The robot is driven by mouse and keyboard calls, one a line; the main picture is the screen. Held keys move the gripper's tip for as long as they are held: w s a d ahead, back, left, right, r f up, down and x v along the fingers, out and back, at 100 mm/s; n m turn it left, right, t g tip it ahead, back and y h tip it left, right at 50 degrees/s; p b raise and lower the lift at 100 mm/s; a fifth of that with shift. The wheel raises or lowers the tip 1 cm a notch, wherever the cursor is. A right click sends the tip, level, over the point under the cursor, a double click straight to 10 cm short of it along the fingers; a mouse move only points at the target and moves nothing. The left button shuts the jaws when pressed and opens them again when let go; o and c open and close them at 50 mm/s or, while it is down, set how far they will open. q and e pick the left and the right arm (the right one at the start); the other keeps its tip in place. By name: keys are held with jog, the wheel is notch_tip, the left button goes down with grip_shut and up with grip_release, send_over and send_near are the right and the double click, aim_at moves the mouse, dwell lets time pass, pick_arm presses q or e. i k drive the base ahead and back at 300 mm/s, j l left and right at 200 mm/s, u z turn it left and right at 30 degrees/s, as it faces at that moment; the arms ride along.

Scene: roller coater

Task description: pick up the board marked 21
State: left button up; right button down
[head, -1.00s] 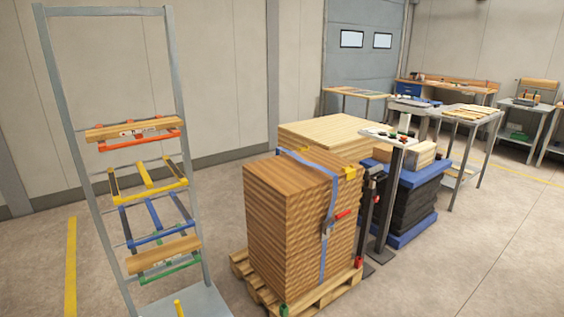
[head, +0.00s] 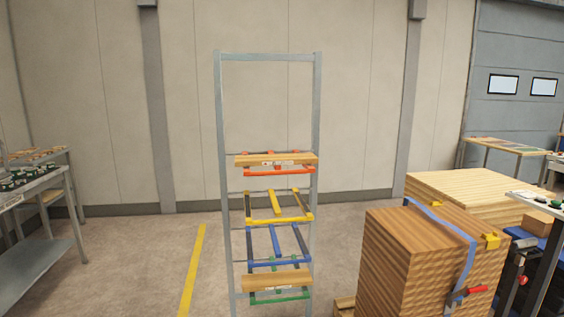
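A grey metal rack (head: 224,130) stands in the middle of the head view, with coloured shelf bars. One wooden board (head: 250,161) lies on the red bars near the top; it has a small pale label too small to read. Another wooden board (head: 262,284) lies low on the rack, just above the green bar. The yellow and blue levels between them are empty. I cannot tell which board is marked 21. Neither of my grippers is in view.
A strapped stack of wooden panels (head: 400,262) stands right of the rack, with a pale wooden stack (head: 490,190) behind it. A grey table (head: 28,262) with small items is at the left edge. The floor between that table and the rack is clear, with a yellow line (head: 192,270).

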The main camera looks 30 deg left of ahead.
aim_at(294, 159)
jog(key=i+j+z, duration=0.15)
jog(key=j+z, duration=0.2)
jog(key=j, duration=0.7)
jog(key=j+z, duration=0.35)
jog(key=j, duration=0.75)
jog(key=i, duration=0.05)
